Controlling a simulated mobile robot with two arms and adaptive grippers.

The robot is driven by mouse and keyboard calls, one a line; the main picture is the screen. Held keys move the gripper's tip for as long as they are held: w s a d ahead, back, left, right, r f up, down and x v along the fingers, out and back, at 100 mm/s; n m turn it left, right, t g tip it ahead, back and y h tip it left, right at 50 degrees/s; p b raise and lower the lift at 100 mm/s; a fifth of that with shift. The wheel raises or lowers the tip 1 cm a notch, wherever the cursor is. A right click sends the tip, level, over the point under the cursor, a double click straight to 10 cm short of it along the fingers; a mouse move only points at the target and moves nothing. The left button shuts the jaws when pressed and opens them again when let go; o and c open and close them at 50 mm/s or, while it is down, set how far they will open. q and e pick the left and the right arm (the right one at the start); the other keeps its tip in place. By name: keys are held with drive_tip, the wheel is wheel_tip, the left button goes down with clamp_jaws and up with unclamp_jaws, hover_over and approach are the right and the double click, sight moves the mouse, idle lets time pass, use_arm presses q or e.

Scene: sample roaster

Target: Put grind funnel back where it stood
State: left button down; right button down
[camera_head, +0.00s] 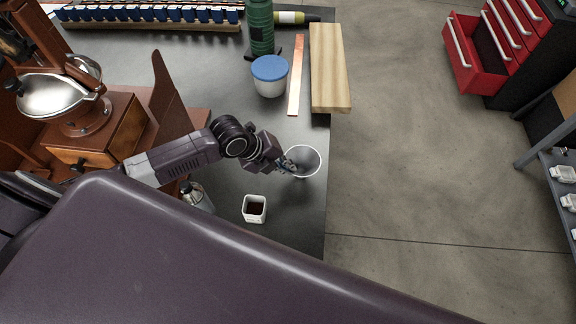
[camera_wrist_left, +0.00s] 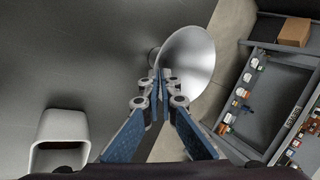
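The grind funnel (camera_head: 304,162) is a pale metal cone with its wide mouth open, near the table's right edge in the head view. In the left wrist view the funnel (camera_wrist_left: 190,62) lies just beyond the fingertips, tilted in the picture. My left gripper (camera_head: 287,164) reaches it from the left. In the wrist view its fingers (camera_wrist_left: 160,82) are closed together at the funnel's near wall and appear to pinch it. Whether the funnel touches the table is hard to tell. My right gripper is not in view.
A small white cup of dark grounds (camera_head: 254,209) and a metal bottle (camera_head: 197,196) stand near the gripper. A blue-lidded jar (camera_head: 270,76), copper strip (camera_head: 296,75) and wooden block (camera_head: 329,66) lie farther back. A wooden grinder (camera_head: 97,134) stands left. The table ends just right of the funnel.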

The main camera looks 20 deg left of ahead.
use_arm(q)
drive_tip(key=shift+f, duration=0.2)
drive_tip(key=c, duration=2.2)
unclamp_jaws()
drive_tip(key=shift+o, duration=0.2)
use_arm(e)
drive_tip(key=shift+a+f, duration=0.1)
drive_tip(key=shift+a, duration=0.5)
use_arm(q)
drive_tip(key=shift+r, duration=0.15)
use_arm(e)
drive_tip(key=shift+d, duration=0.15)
use_arm(q)
drive_tip(key=shift+a+r, duration=0.1)
drive_tip(key=shift+r, duration=0.1)
drive_tip(key=v, duration=1.1)
drive_tip(key=shift+s+r, duration=0.2)
drive_tip(key=shift+r, duration=0.1)
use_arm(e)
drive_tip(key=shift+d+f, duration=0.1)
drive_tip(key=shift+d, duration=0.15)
use_arm(q)
drive_tip(key=shift+a, duration=0.1)
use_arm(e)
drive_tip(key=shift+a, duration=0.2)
